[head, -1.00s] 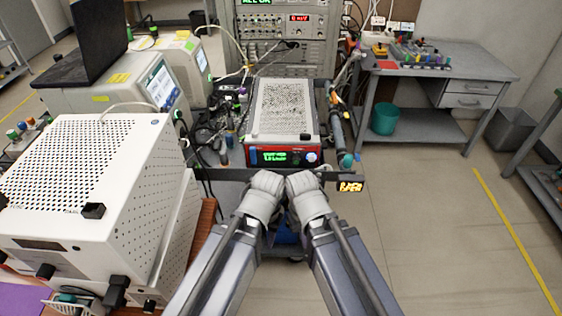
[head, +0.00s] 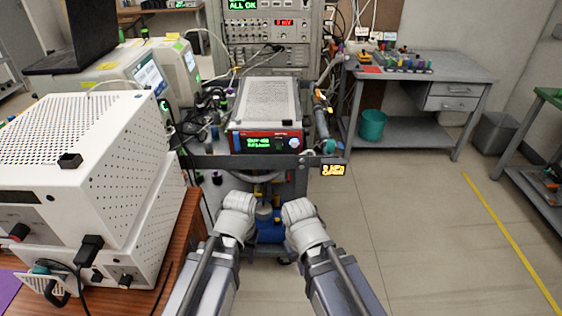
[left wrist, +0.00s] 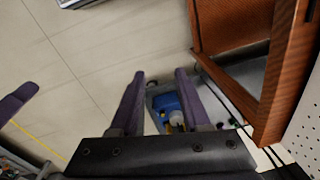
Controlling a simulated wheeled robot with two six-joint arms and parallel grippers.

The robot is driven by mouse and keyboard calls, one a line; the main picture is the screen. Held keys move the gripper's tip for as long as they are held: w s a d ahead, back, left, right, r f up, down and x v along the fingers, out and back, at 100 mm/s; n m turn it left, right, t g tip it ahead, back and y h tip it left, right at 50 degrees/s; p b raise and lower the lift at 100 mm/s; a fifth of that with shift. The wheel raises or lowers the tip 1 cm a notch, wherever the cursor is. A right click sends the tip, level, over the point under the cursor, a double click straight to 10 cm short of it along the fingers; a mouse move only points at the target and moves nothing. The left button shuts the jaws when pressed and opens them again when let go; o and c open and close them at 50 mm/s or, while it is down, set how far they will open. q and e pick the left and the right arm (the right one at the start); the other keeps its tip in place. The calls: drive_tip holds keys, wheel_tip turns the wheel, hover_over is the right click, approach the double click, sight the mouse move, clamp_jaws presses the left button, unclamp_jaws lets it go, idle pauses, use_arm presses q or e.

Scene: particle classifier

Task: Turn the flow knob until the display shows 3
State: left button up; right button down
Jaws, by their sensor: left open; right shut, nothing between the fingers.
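A boxy instrument (head: 268,103) with a perforated pale top and a red-edged front sits on a bench past my arms. Its display (head: 260,142) shows green text too small to read. A small round pale knob (head: 295,143) is at the right of that front; I cannot tell whether it is the flow knob. In the left wrist view my left gripper (left wrist: 160,73) is open and empty, apart from the instrument. A purple finger of my right gripper (left wrist: 15,102) shows at that view's left edge. Both grippers are hidden in the head view; neither is seen touching the knob.
A white perforated box (head: 80,150) stands close on the left on a wooden table (head: 180,235). A small orange-lit display (head: 333,170) is right of the instrument's bench. A rack (head: 275,30) stands behind. Open floor (head: 420,240) lies to the right.

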sight(279, 147)
use_arm(q)
drive_tip(key=w+a+f+m+t+y+b, duration=0.1)
drive_tip(key=w+a+f+t+y+b, duration=0.15)
drive_tip(key=w+a+f+b, duration=0.65)
drive_tip(key=w+r+m+t+y+b, duration=0.2)
drive_tip(key=w+r+m+t, duration=0.15)
drive_tip(key=w, duration=0.25)
drive_tip(key=w+d+r+m+t, duration=0.5)
drive_tip(key=w+r+m+t, duration=0.2)
drive_tip(key=w+r+m, duration=0.15)
drive_tip(key=w+d+r+m+t+h, duration=0.2)
drive_tip(key=d+r+m+h, duration=0.15)
drive_tip(key=d+m, duration=0.3)
drive_tip(key=w+d+r+m+t+h, duration=0.2)
drive_tip(key=w+d+r+m+t, duration=0.15)
drive_tip(key=d+m, duration=0.3)
drive_tip(key=shift+n+g, duration=0.45)
drive_tip(key=shift+n, duration=0.15)
drive_tip(key=shift+w+d, duration=0.25)
drive_tip(key=shift+w, duration=1.6)
drive_tip(key=shift+w+d, duration=0.2)
drive_tip(key=shift+w, duration=1.6)
use_arm(e)
wheel_tip(279, 147, down, 12)
drive_tip(key=shift+w+a, duration=0.4)
use_arm(q)
clamp_jaws()
